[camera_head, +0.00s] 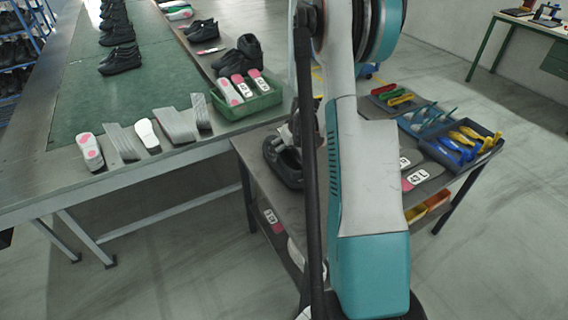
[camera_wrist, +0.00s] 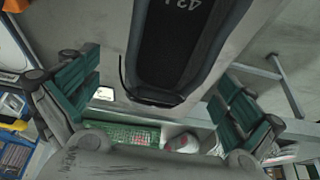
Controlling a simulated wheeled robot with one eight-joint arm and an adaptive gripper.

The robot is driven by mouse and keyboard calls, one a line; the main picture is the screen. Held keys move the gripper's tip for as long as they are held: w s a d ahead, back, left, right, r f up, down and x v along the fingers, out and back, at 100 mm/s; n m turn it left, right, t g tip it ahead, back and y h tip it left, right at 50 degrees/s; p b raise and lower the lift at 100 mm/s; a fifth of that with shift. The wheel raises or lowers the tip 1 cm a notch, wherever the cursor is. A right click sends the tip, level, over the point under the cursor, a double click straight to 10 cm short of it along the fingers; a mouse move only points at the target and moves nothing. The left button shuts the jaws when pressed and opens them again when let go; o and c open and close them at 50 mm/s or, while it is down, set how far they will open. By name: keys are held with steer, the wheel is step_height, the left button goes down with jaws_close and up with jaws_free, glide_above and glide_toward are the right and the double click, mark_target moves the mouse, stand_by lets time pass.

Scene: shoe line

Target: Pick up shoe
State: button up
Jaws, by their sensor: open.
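A black shoe (camera_head: 284,163) stands on the near edge of the small grey table, partly hidden by my arm. My gripper (camera_wrist: 158,98) is open, with one green-padded finger on each side of the shoe's near end. Gaps show between both fingers and the shoe. In the head view my gripper is mostly hidden behind my arm, close to the shoe.
A green crate (camera_head: 262,101) with labelled insoles stands on the long bench, left of the small table. Other black shoes (camera_head: 121,60) and loose insoles (camera_head: 148,136) lie on that bench. A tray of coloured tools (camera_head: 462,139) is on the small table's right side.

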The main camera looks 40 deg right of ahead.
mark_target(283, 158)
steer(key=b+x, duration=0.1)
steer(key=x, duration=0.4)
steer(key=b+x, duration=0.1)
steer(key=x, duration=0.1)
steer(key=shift+w+a+f+b, duration=0.1)
steer(key=shift+w+b, duration=0.25)
steer(key=shift+w, duration=0.05)
steer(key=c, duration=1.3)
